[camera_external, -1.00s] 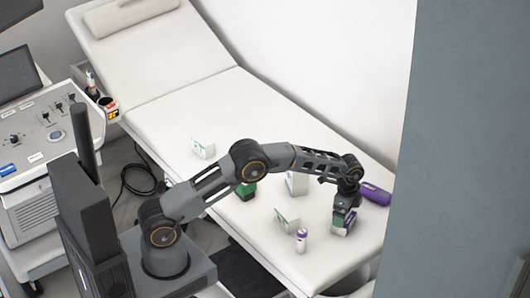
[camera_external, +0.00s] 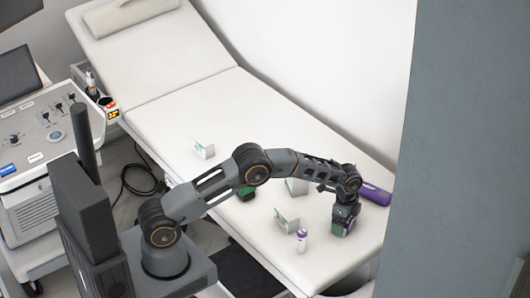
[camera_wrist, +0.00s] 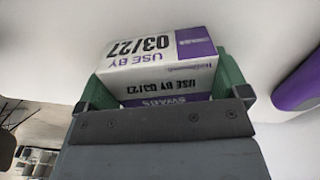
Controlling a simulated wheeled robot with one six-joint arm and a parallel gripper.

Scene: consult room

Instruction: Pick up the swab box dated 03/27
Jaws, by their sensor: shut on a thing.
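The swab box (camera_wrist: 160,62) is white and purple and reads "USE BY 03/27" and "SWABS" in the wrist view. It sits between the green fingers of my gripper (camera_wrist: 163,88), which is shut on it. In the external view my gripper (camera_external: 345,218) is at the right end of the exam bed, with the box mostly hidden by it. I cannot tell whether the box touches the bed.
The white exam bed (camera_external: 215,110) carries a purple cylinder (camera_external: 375,194) right beside my gripper. A small white-purple bottle (camera_external: 302,240), white boxes (camera_external: 287,221) (camera_external: 203,149) and a green item (camera_external: 246,193) stand to the left. A grey wall (camera_external: 465,150) is at right.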

